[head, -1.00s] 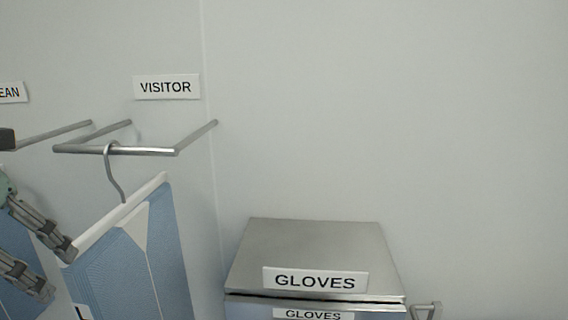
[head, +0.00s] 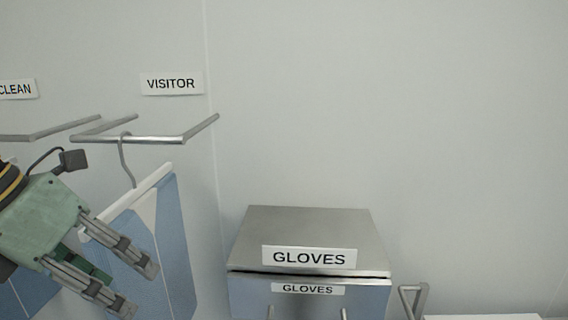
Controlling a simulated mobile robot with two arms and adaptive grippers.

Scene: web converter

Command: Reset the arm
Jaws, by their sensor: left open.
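My left gripper (head: 141,288) comes in from the left edge in the head view. Its two fingers are apart, with nothing held between them. They are in front of a blue garment (head: 172,235) with white trim, which hangs on a hanger (head: 124,158) from the metal rail (head: 150,139) under the VISITOR sign (head: 171,83). I cannot tell whether the fingers touch the garment. My right gripper is not in view.
A metal box labelled GLOVES (head: 308,230) stands right of the garment, with a metal bracket (head: 412,298) beside it. A CLEAN sign (head: 17,89) and another rail (head: 50,130) are at the left. The wall at upper right is bare.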

